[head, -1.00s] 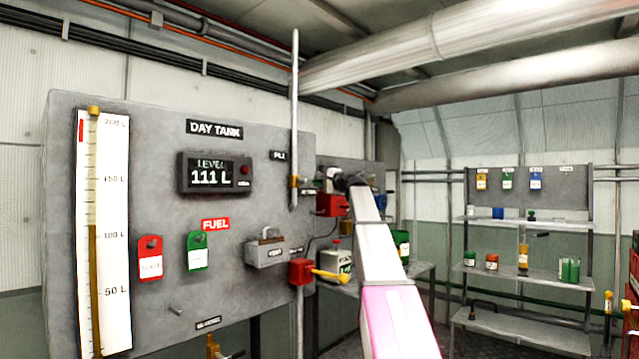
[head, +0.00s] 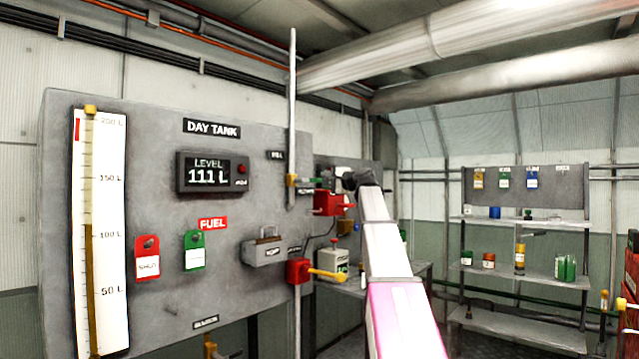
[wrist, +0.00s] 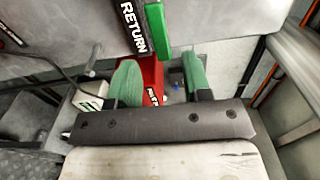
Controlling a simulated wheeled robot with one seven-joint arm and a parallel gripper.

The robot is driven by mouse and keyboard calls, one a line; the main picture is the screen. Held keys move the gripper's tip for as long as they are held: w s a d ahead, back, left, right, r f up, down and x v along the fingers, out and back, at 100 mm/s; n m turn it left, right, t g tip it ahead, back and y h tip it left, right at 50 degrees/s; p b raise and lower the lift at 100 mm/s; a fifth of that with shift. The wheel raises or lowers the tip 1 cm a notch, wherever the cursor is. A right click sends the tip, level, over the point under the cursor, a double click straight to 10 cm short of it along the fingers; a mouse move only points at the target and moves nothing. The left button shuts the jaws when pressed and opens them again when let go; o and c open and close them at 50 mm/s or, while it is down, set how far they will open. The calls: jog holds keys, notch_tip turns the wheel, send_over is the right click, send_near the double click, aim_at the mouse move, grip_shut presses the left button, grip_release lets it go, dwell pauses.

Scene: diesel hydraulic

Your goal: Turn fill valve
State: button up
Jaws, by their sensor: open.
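A grey panel marked DAY TANK (head: 110,200) fills the left of the head view, with a level display (head: 212,172) reading 111 L. A small label that seems to read FILL (head: 276,155) sits beside a vertical pipe with a brass valve fitting (head: 291,180). Lower, a red box with a yellow lever (head: 326,275) stands out from the panel; its small label is unreadable. My gripper is open in the wrist view (wrist: 161,75), with two green fingers apart and nothing held. A red part (wrist: 152,82) shows beyond and between them.
A RETURN label (wrist: 132,25) and a green bar (wrist: 156,28) are close ahead of the fingers. Red (head: 147,258) and green (head: 194,252) tags hang on the panel. Shelves (head: 525,270) stand at the right. A large pipe (head: 400,62) runs overhead.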

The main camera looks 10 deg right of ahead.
aim_at(316, 180)
jog(key=shift+v, duration=2.75)
jog(key=x, duration=0.7)
jog(key=a+x, duration=0.1)
jog(key=x, duration=0.2)
jog(key=shift+a+r, duration=0.1)
jog(key=shift+a, duration=0.1)
grip_shut()
